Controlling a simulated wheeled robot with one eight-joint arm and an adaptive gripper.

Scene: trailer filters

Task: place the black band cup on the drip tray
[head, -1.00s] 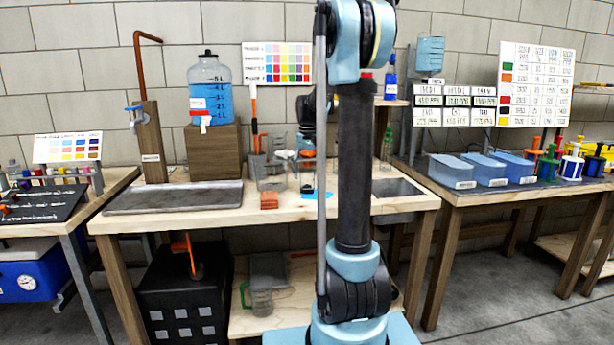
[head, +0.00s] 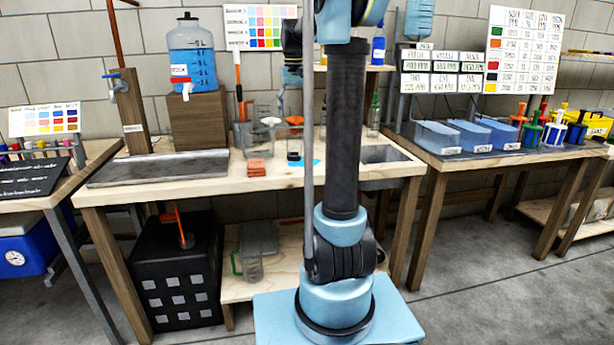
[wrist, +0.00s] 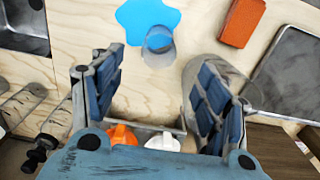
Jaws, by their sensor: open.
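A clear cup with a dark band (head: 293,155) stands on the middle table at the left edge of a blue cloth (head: 309,163). In the wrist view a small clear round cup (wrist: 158,46) overlaps the blue cloth's edge, beyond my fingertips; its band is not clear there. My gripper (wrist: 150,88) is open and empty, its padded fingers spread. A larger clear vessel (wrist: 240,88) lies behind and beside the right finger; contact cannot be told. The grey drip tray (head: 160,169) lies at the table's left, below a tap; it probably shows in the wrist view (wrist: 292,80).
An orange sponge (head: 256,165) lies between tray and cup. Other clear beakers (head: 258,138) crowd the area behind it. A sink (head: 383,155) is at the right. A blue-filled bottle (head: 192,60) stands on a wooden block. The drip tray top looks clear.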

